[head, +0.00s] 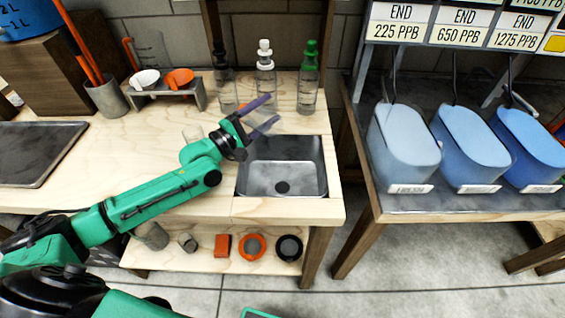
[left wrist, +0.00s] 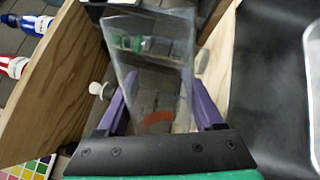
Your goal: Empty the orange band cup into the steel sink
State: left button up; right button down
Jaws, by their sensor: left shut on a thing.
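My left gripper (head: 262,112) reaches over the table and is shut, with purple fingers, on a clear cup (head: 265,123). The cup is faint in the head view, near the sink's back left corner. In the left wrist view the clear cup (left wrist: 150,60) stands out between the fingers of the left gripper (left wrist: 162,112), with an orange patch (left wrist: 158,118) low on it. Its contents and exact tilt cannot be told. The steel sink (head: 290,172) is set in the table's right end, its basin bare with a dark drain. My right gripper is not in view.
Clear bottles (head: 266,90) with black, white and green tops stand behind the sink. A small rack (head: 170,97) holds a white and an orange bowl-like piece. A dark tray (head: 35,150) lies left. Blue bins (head: 470,145) stand on the right-hand table.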

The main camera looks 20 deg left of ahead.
pick_arm(q)
notch_tip(320, 180, up, 9)
jog(key=w+a+n+y+p, duration=0.1)
jog(key=n+y+p, duration=0.1)
jog(key=n+p, duration=1.3)
jog(key=shift+w+a+f+g+p, duration=0.2)
jog(key=shift+a+g+p, duration=0.1)
jog(key=shift+a+p, duration=0.1)
